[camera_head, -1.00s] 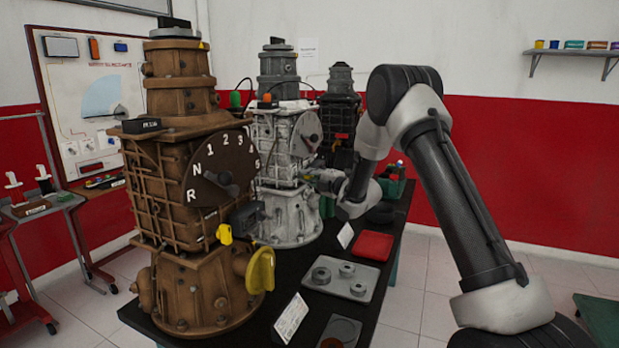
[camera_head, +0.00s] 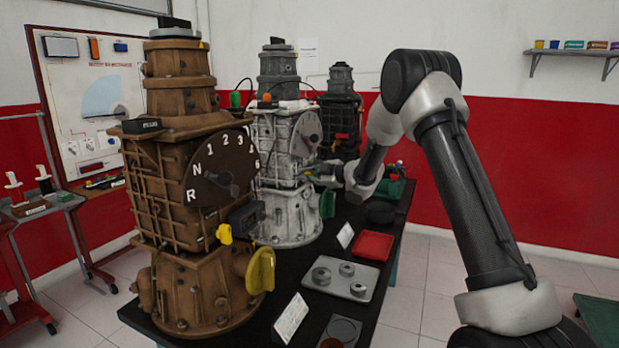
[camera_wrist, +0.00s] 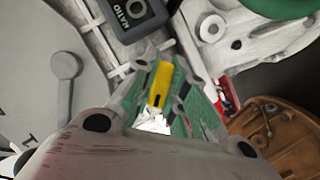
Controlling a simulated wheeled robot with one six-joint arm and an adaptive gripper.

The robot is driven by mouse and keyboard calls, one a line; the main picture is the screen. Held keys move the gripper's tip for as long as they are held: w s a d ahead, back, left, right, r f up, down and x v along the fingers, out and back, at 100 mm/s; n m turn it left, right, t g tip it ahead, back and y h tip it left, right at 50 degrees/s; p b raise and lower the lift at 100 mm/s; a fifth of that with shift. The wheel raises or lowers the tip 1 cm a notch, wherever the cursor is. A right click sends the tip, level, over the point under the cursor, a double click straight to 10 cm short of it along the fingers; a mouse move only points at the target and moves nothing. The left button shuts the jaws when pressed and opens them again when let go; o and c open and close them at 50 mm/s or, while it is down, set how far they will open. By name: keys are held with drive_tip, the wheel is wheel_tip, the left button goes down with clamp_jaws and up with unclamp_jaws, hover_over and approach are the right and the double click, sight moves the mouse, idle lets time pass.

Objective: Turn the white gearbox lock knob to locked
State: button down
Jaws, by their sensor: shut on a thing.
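The white gearbox (camera_head: 275,150) stands on the black table behind the brown gearbox. My gripper (camera_head: 318,176) is at its right side, below the grey dial (camera_head: 308,128). In the wrist view my gripper (camera_wrist: 158,80) is shut on the yellow lock knob (camera_wrist: 160,84), with a finger on each side. The knob looks like a narrow yellow bar there; its base is partly hidden by the fingers. No lock marking is readable, so I cannot tell its set position. A black box (camera_wrist: 132,16) with partly readable lettering sits just above the fingers.
A large green knob (camera_head: 327,204) sits low on the white gearbox, close to my gripper. The brown gearbox (camera_head: 170,170) stands in front, with its own yellow knobs. A grey tray (camera_head: 338,279) and a red tray (camera_head: 373,246) lie on the table's right side.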

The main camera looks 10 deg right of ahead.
drive_tip(key=m+g, duration=0.2)
drive_tip(key=m, duration=0.1)
drive_tip(key=shift+d+f+y, duration=0.1)
drive_tip(key=shift+y, duration=0.3)
drive_tip(key=shift+m+g+y, duration=0.5)
drive_tip(key=shift+m+g, duration=0.6)
drive_tip(key=shift+m, duration=0.6)
drive_tip(key=c, duration=1.4)
unclamp_jaws()
drive_tip(key=shift+c, duration=0.2)
drive_tip(key=v, duration=1.2)
